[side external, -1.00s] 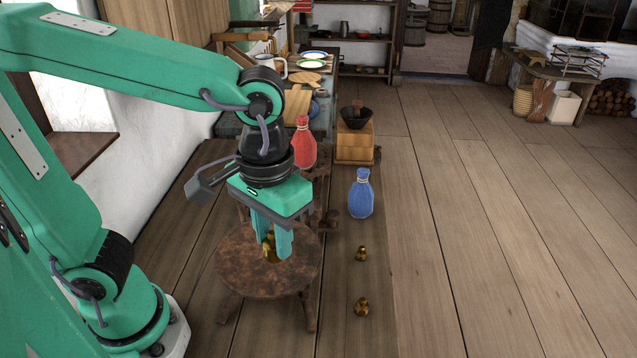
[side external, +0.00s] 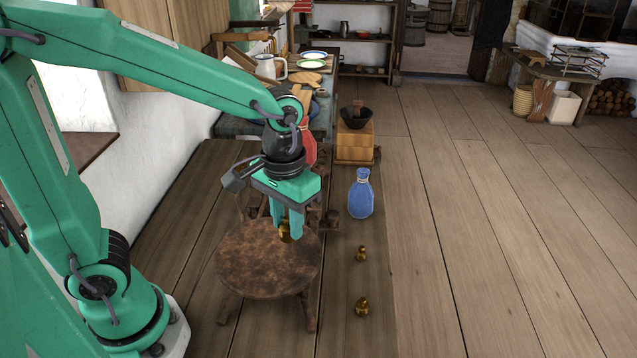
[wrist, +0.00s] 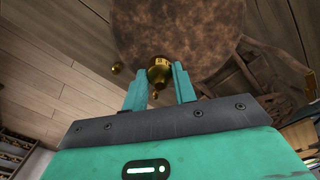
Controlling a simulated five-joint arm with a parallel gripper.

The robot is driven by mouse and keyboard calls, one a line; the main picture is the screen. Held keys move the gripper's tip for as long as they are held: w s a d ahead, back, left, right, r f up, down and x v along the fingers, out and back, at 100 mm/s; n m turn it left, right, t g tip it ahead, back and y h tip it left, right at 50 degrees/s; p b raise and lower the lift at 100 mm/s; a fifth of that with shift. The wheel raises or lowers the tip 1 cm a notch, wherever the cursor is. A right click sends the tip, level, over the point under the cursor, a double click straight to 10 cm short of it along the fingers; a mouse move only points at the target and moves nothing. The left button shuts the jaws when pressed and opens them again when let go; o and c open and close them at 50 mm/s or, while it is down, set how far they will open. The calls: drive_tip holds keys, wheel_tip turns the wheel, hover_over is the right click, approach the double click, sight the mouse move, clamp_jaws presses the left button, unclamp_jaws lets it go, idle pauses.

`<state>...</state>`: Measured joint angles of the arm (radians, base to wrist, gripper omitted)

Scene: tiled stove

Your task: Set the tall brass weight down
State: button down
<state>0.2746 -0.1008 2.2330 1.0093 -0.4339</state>
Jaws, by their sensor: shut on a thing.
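The tall brass weight (side external: 285,232) is held between the fingers of my gripper (side external: 290,230), which is shut on it. In the side view it is above the far right part of the round brown stool seat (side external: 262,268), and the fingers partly hide it. In the wrist view the brass weight (wrist: 159,73) shows between my fingertips (wrist: 160,84), with the stool seat (wrist: 170,28) beyond it. I cannot tell exactly how far it is above the seat. Two smaller brass weights, one farther (side external: 361,254) and one nearer (side external: 361,307), stand to the right of the stool.
A red bag (side external: 309,147) is behind my wrist, partly hidden. A wooden grinder (side external: 355,140) with a dark bowl top stands farther back. The planks on the right are clear.

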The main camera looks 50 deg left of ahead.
sight(288, 225)
drive_tip(key=shift+f, duration=2)
drive_tip(key=c, duration=1.1)
unclamp_jaws()
drive_tip(key=shift+f, duration=0.1)
wheel_tip(288, 225, up, 12)
drive_tip(key=shift+r, duration=0.1)
drive_tip(key=shift+s+a, duration=0.1)
